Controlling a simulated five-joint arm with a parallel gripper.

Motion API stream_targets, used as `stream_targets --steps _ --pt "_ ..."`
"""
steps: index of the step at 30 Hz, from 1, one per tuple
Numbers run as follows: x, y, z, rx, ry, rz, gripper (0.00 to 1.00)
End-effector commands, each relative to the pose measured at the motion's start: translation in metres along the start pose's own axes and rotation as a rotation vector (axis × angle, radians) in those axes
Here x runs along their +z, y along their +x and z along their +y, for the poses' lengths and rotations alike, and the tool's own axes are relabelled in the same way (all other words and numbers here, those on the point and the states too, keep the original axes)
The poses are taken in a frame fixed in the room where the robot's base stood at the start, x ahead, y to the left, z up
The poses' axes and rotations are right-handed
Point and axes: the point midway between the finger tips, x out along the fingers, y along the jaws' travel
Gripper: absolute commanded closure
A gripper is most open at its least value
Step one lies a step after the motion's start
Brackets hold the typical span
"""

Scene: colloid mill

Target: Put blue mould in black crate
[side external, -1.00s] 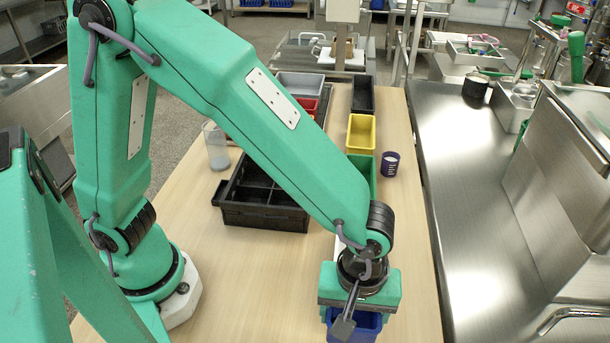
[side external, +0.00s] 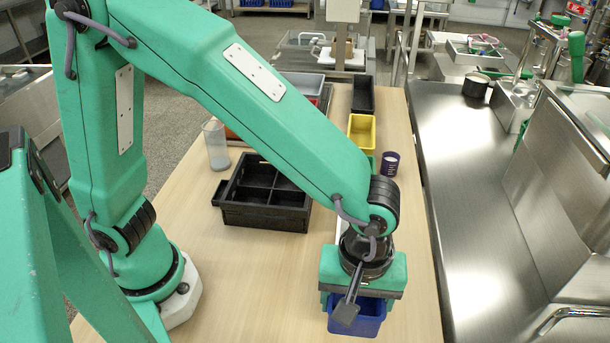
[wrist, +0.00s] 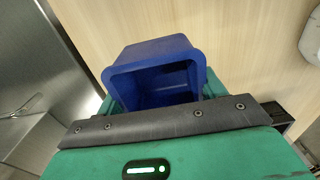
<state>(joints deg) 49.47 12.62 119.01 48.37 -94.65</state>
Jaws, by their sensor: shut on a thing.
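The blue mould (side external: 366,318) is an open-topped blue box. It is at the front right of the wooden table in the side view, directly under my gripper (side external: 358,296). My gripper is shut on it; in the wrist view the mould (wrist: 155,60) sits at the jaws, its inside partly visible and its near part hidden by my gripper. The side view does not clearly show its height over the table. The black crate (side external: 265,216) is a low box with inner dividers, standing on the table to the left and further back. Its visible compartments look empty.
A clear beaker (side external: 216,146) stands behind and left of the crate. A yellow box (side external: 362,131), a dark purple cup (side external: 390,164) and a black bin (side external: 363,95) are further back. The table (side external: 240,280) is bare between the crate and its front. A steel counter (side external: 465,200) lies right.

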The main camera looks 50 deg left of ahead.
Motion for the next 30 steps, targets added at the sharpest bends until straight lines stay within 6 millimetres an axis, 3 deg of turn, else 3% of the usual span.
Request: stream_targets --steps 8,17,30 --pt "-0.022 -0.005 -0.004 0.001 -0.101 0.0 0.56" --pt "-0.081 -0.017 -0.022 0.002 -0.395 0.0 0.56" --pt "-0.168 -0.036 -0.075 0.002 -0.912 0.0 0.56"
